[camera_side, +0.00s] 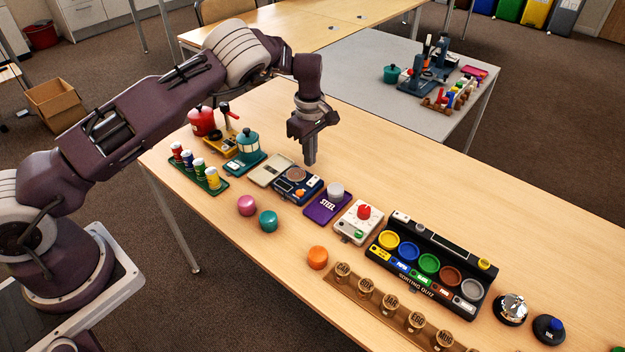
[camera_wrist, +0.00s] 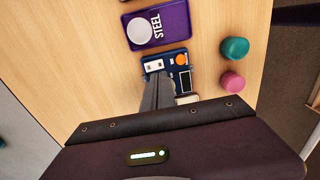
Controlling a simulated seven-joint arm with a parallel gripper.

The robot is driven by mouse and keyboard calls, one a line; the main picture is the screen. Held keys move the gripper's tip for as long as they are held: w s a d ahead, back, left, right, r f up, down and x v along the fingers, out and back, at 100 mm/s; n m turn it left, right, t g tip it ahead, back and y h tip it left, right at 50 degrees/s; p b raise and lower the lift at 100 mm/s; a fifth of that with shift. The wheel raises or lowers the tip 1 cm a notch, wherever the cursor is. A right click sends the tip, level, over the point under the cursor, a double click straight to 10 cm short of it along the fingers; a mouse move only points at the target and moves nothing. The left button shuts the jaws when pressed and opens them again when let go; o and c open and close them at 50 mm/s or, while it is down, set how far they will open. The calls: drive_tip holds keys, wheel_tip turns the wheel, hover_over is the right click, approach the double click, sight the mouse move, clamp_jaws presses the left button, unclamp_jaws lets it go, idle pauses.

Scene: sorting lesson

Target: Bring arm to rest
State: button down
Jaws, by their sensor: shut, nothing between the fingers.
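My gripper (camera_side: 309,160) hangs from my arm over the wooden table (camera_side: 560,240), pointing down. Its fingers are together with nothing between them. In the side view the fingertips are above and just behind the blue scale-like device (camera_side: 299,186). In the wrist view my gripper (camera_wrist: 158,84) covers part of that blue device (camera_wrist: 180,60). Whether the fingertips touch it cannot be told.
A purple STEEL tray (camera_side: 321,212), a white box with a red knob (camera_side: 351,226) and the black sorting quiz panel (camera_side: 470,302) stand to the right. Pink (camera_side: 247,205), teal (camera_side: 268,220) and orange (camera_side: 317,257) pieces lie in front. Spice jars (camera_side: 198,170) stand left.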

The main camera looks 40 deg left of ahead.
drive_tip(key=s+d+r+m+t+h, duration=0.15)
drive_tip(key=s+r, duration=0.25)
drive_tip(key=r, duration=0.5)
drive_tip(key=s+r+m, duration=0.3)
drive_tip(key=s+r, duration=0.2)
drive_tip(key=r, duration=0.4)
drive_tip(key=s+d+r+m+t+h, duration=0.15)
drive_tip(key=s+r, duration=0.25)
drive_tip(key=r, duration=0.4)
drive_tip(key=s+d+r+m, duration=0.1)
drive_tip(key=s+r+m, duration=0.45)
drive_tip(key=s, duration=0.65)
drive_tip(key=s+f+m+t+y, duration=0.2)
drive_tip(key=s+m, duration=0.4)
drive_tip(key=s, duration=0.8)
drive_tip(key=shift+t+y, duration=0.3)
drive_tip(key=shift+y, duration=0.2)
drive_tip(key=shift+a+m, duration=0.1)
drive_tip(key=shift+m, duration=0.15)
